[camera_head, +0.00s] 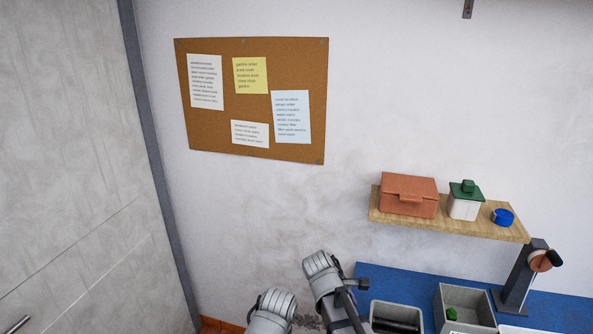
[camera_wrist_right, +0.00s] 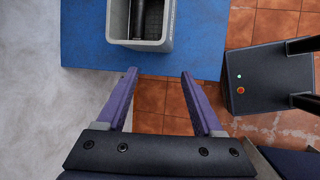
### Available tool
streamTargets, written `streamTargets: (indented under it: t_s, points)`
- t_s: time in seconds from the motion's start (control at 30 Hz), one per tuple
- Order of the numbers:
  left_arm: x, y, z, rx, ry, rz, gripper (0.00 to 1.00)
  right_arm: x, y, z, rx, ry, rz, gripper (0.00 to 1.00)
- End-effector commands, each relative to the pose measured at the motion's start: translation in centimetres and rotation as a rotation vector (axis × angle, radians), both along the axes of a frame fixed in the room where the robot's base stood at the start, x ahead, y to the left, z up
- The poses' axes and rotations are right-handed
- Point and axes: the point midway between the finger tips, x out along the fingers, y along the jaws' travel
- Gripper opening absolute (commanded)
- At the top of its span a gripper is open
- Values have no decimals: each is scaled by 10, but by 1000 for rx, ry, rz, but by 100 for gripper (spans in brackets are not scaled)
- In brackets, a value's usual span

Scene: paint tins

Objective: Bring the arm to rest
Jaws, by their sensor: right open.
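My right gripper (camera_wrist_right: 160,75) shows in the right wrist view with its two purple fingers spread apart and nothing between them. Its tips are near the edge of the blue worktop (camera_wrist_right: 90,35), seen from above. A grey bin (camera_wrist_right: 166,44) with a dark long object in it lies just beyond the fingertips in that picture. In the head view, grey links of my arms (camera_head: 325,275) show at the bottom, but neither gripper can be made out there. My left gripper is out of sight. No paint tin can be clearly identified.
A wooden shelf (camera_head: 450,224) on the wall holds a terracotta box (camera_head: 408,195), a white green-lidded container (camera_head: 464,205) and a blue roll (camera_head: 503,217). Below, a second grey bin (camera_head: 462,312) stands beside a dark upright stand (camera_head: 521,277). A cork board (camera_head: 230,110) hangs left.

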Motion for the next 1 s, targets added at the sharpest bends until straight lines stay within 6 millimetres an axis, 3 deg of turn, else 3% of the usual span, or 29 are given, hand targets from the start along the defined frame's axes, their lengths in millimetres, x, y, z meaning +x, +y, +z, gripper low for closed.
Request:
streamTargets:
  t_s: [0.47,0.9,1.0]
  points:
    - [0,0,-31,0,0,0,35,-37,23,-39,115,-58,-214,68]
    - [0,0,-91,1,0,-1,35,-118,71,-112,320,-111,-717,68]
    - [0,0,-99,1,0,-1,35,-132,80,-120,348,-112,-818,68]
